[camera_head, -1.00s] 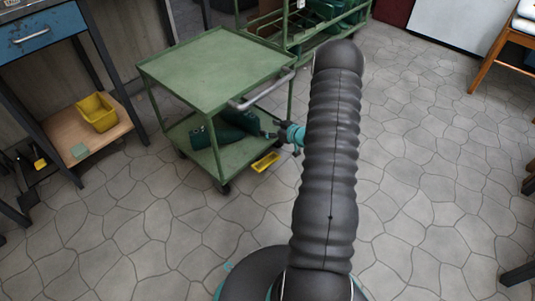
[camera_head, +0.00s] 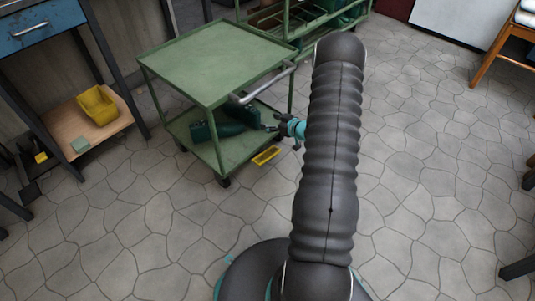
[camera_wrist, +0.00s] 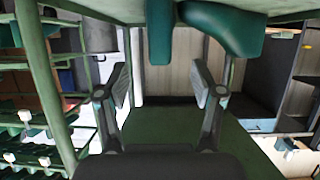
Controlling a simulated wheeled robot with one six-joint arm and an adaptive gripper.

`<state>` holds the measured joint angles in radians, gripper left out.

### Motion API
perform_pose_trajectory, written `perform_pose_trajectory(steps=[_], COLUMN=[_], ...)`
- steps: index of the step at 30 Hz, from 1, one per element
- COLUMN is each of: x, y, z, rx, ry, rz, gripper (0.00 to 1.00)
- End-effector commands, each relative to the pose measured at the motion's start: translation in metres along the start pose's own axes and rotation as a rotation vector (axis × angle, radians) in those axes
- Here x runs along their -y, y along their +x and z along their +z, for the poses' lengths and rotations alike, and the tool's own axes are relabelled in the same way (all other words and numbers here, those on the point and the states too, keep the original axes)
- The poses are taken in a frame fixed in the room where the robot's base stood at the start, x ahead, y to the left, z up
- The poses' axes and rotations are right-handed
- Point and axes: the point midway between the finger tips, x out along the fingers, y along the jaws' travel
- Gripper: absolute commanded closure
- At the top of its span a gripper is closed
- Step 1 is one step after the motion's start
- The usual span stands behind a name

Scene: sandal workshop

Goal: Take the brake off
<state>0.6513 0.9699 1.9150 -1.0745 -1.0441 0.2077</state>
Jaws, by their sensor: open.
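The green trolley (camera_head: 215,60) stands left of my arm, with a grey push handle (camera_head: 262,88) on its near right side. A yellow pedal-like piece (camera_head: 267,156) sits low by the lower shelf's right edge, near the floor; whether it is the brake, and its setting, I cannot tell. My gripper (camera_head: 272,127) is at the trolley's right side, above the yellow piece and apart from it. In the wrist view my gripper (camera_wrist: 161,88) is open and empty, with dark green items (camera_wrist: 222,28) of the lower shelf beyond the fingers.
A workbench (camera_head: 40,30) with a yellow bin (camera_head: 98,105) on its low shelf stands at left. A green rack (camera_head: 305,25) is behind the trolley. A wooden stool (camera_head: 492,50) is at far right. The stone floor (camera_head: 430,180) on the right is clear.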

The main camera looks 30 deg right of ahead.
Motion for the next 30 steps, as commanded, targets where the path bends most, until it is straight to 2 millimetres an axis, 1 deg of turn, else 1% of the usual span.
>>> perform_pose_trajectory(steps=[1,2,3,5,6,8,9,16,18,21,25,30], x=[0.0,0.0,0.0,0.002,0.004,0.009,0.014,0.046,0.054,0.062,0.067,0.067], y=[0.0,0.0,-0.001,-0.004,-0.008,-0.017,-0.025,-0.075,-0.088,-0.101,-0.107,-0.107], z=[0.0,0.0,-0.001,-0.002,-0.003,-0.004,-0.004,0.002,0.005,0.009,0.013,0.015], rx=[0.0,0.0,0.002,0.012,0.027,0.057,0.085,0.272,0.317,0.364,0.392,0.395], ry=[0.0,0.0,0.001,0.007,0.015,0.032,0.047,0.141,0.161,0.18,0.192,0.193], rz=[0.0,0.0,-0.001,-0.006,-0.012,-0.027,-0.04,-0.114,-0.129,-0.144,-0.152,-0.153], gripper=[0.33,0.4,0.5,0.65,0.75,0.9,1.0,1.0,1.0,1.0,1.0,1.0])
